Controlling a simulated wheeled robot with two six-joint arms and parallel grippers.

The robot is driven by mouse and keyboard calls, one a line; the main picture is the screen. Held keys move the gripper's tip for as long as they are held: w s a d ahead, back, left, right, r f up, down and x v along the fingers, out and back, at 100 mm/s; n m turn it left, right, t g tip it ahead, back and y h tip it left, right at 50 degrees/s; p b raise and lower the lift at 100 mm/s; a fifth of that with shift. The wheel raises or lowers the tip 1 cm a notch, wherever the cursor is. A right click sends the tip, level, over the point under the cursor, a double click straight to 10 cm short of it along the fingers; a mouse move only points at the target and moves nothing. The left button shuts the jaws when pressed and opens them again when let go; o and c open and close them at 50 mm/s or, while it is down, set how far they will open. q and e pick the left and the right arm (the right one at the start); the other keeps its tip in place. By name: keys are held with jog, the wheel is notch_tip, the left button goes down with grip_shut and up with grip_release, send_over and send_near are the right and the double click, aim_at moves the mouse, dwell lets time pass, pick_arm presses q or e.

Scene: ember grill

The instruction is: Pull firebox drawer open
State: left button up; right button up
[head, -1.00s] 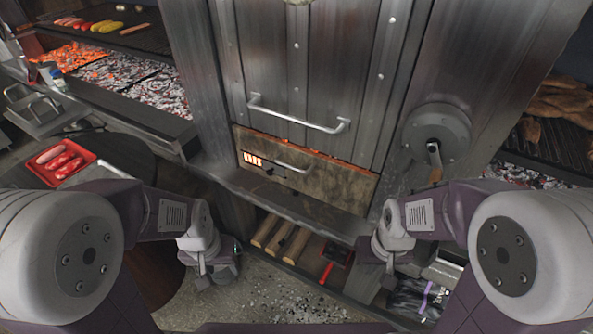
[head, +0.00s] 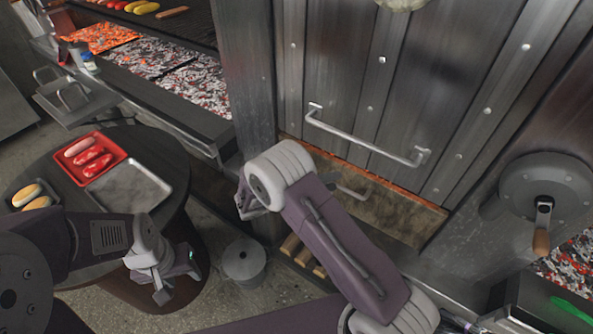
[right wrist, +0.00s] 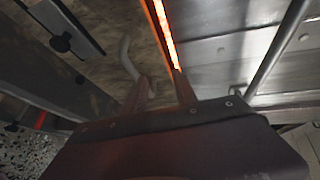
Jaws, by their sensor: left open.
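The firebox drawer (head: 398,209) is a scorched, tan-brown front below the tall steel door, with a glowing line along its top edge. It looks shut. Its curved metal handle (head: 347,190) shows just right of my right forearm, which covers the drawer's left part. In the right wrist view the handle (right wrist: 126,58) is close ahead, beside the left finger of my right gripper (right wrist: 163,92). The fingers stand apart; I see no grip on the handle. In the head view the right fingertips are hidden. My left gripper (head: 168,284) is open and empty, low by the round table.
The steel door's handle (head: 365,138) is above the drawer. A crank wheel (head: 545,195) is at right. The round table (head: 165,180) at left holds a red tray (head: 118,162) with sausages and a metal tray (head: 130,187). Logs (head: 302,255) lie below the drawer.

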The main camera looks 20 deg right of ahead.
aim_at(346, 190)
jog(key=s+a+f+n+t, duration=0.1)
jog(key=s+a+f+n, duration=0.1)
jog(key=s+f, duration=0.15)
jog(key=w+d, duration=0.1)
jog(key=d, duration=0.1)
jog(key=w+d+f, duration=0.1)
jog(key=shift+w+d+f+p, duration=0.1)
jog(key=shift+w+d+p, duration=0.05)
jog(key=shift+d+p, duration=0.2)
jog(key=x, duration=0.4)
pick_arm(q)
jog(key=shift+s+d+r, duration=0.3)
jog(key=shift+s+r, duration=0.35)
jog(key=shift+r, duration=0.05)
pick_arm(e)
jog(key=shift+d, duration=0.15)
grip_shut()
jog(key=shift+f, duration=0.1)
